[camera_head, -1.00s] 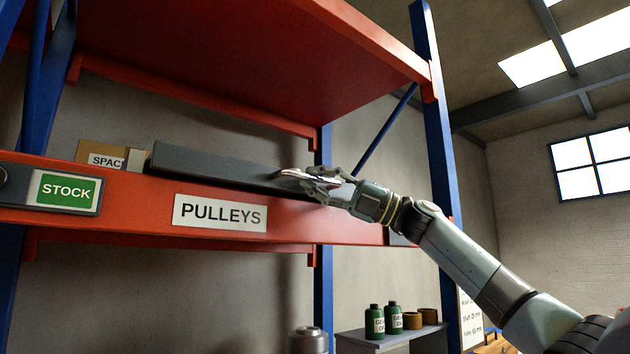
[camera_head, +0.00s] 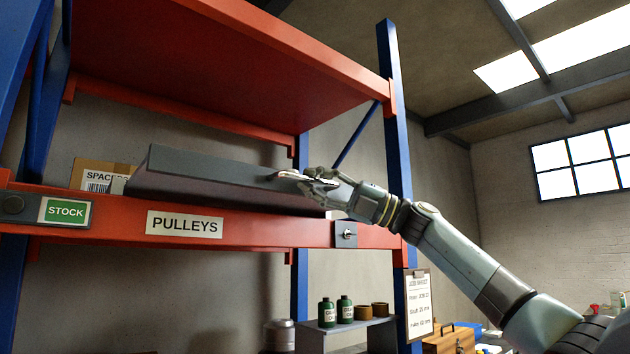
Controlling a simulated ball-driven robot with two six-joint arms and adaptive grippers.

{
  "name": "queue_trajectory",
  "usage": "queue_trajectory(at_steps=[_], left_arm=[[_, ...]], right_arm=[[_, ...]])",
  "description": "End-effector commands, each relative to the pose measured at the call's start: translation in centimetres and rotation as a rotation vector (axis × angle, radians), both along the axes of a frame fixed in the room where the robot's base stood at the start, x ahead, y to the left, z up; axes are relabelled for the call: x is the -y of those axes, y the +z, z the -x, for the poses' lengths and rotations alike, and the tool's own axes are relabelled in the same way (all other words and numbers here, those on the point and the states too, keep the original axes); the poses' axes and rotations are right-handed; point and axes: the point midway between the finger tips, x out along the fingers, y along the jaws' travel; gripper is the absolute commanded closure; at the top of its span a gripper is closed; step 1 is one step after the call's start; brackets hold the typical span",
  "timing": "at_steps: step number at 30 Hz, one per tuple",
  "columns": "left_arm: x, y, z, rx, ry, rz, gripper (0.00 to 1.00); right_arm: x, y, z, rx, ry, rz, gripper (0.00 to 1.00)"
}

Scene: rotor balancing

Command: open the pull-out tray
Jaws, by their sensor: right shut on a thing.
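The pull-out tray (camera_head: 210,172) is a long dark grey tray on the red shelf beam, above the PULLEYS label (camera_head: 184,224). Its front stands forward of the beam and its underside shows below the front panel. Its inside is hidden from this low angle. My right gripper (camera_head: 300,178) is shut at the right end of the tray front, on what looks like a pale metal handle (camera_head: 283,175). The fingers partly cover that handle. My left gripper is out of view.
The red beam (camera_head: 270,231) carries a STOCK sign (camera_head: 65,211) and a small lock plate (camera_head: 345,234). A cardboard box (camera_head: 98,175) sits behind the tray at left. Green bottles (camera_head: 327,312) stand on a low shelf below. The space in front of the tray looks clear.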

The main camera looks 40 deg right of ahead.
Motion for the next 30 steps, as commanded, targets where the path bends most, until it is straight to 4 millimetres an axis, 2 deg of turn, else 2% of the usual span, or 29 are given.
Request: queue_trajectory(at_steps=[9, 10, 12, 21, 26, 30], left_arm=[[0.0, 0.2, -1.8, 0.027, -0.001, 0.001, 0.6], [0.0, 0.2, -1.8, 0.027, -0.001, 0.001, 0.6], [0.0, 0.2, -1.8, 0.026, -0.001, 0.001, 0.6], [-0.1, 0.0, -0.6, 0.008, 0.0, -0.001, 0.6], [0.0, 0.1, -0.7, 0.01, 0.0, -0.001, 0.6], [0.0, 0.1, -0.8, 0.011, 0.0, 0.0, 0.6]], right_arm=[[0.0, 0.4, 0.1, 0.004, 0.001, -0.006, 1.0], [0.0, 0.4, 0.1, 0.004, 0.001, -0.006, 0.87], [0.0, 0.4, 0.1, 0.004, 0.001, -0.005, 0.79], [0.2, 0.0, 0.1, 0.0, 0.0, -0.003, 0.79], [1.9, -0.9, 1.2, -0.004, -0.004, 0.001, 0.79], [4.3, -2.2, 2.9, -0.005, -0.005, 0.002, 0.79]])
